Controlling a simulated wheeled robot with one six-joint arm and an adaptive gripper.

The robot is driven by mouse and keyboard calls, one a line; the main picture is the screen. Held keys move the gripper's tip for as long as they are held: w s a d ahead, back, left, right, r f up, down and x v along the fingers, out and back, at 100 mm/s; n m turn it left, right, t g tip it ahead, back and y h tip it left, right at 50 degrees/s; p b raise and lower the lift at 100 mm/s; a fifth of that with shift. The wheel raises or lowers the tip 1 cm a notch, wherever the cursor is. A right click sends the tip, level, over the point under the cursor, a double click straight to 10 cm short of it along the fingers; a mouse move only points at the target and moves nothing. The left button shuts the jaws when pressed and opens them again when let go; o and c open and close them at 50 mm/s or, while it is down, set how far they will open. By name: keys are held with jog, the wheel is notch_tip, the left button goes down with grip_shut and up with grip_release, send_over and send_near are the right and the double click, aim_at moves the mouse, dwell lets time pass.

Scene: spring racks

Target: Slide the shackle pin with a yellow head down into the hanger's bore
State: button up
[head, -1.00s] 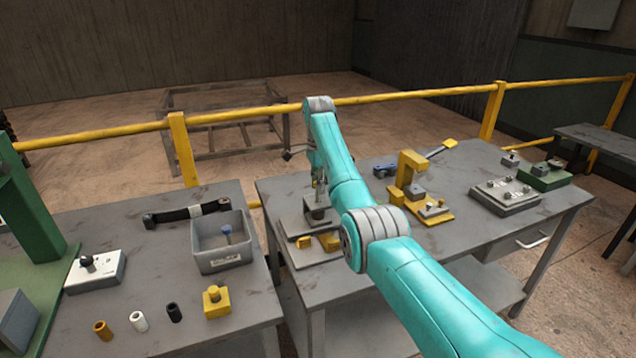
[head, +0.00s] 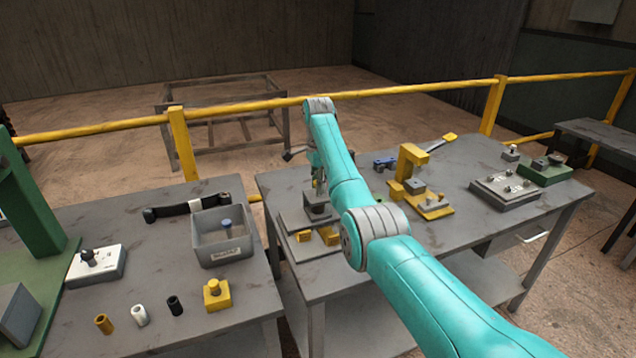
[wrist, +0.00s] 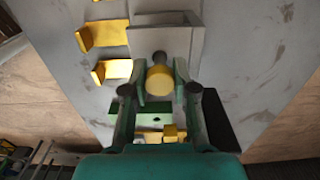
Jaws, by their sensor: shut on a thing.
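The shackle pin's yellow head (wrist: 160,80) shows between the fingers of my gripper (wrist: 160,72) in the wrist view. My gripper is shut on this pin. A dark round part (wrist: 160,57) shows just beyond the head. A grey block (wrist: 188,45) on a plate, which looks like the hanger, lies right beyond the fingertips. In the head view my gripper (head: 318,178) is small and partly behind my arm, over the same grey block (head: 317,204). The bore is hidden, and I cannot tell whether the pin's shank is in it.
Yellow brackets (head: 304,237) stand in front of the grey block. A yellow post fixture (head: 412,160) and a plate with several pins (head: 505,190) are to the right. On the left table, a grey bin (head: 225,255) holds a blue-headed piece (head: 226,223).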

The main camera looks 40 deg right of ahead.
jog(key=o, duration=1.5)
jog(key=shift+r, duration=0.1)
jog(key=shift+r, duration=3.4)
